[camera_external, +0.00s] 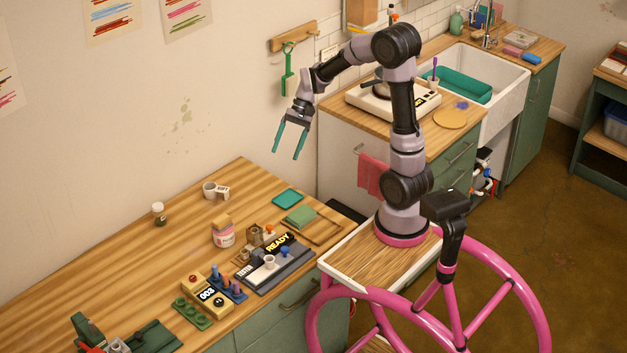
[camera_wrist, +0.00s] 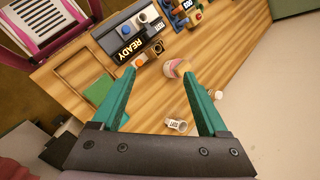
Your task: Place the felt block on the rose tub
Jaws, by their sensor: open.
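The rose tub (camera_external: 223,239), a small pale tub with a pink band, stands on the wooden bench. A tan block (camera_external: 221,223), which looks like the felt block, rests on top of it. In the wrist view the tub (camera_wrist: 171,68) and the tan block (camera_wrist: 183,69) show between my fingers, farther off. My gripper (camera_external: 286,155) is raised well above the bench, fingers pointing down, open and empty. Its two teal fingers also show spread apart in the wrist view (camera_wrist: 159,74). Nothing touches them.
A tester marked READY (camera_external: 274,260), a green block (camera_external: 300,215) on a wooden tray, a teal pad (camera_external: 288,198), a white mug (camera_external: 210,190) and a small jar (camera_external: 158,213) stand around the tub. The bench left of the tub is mostly clear.

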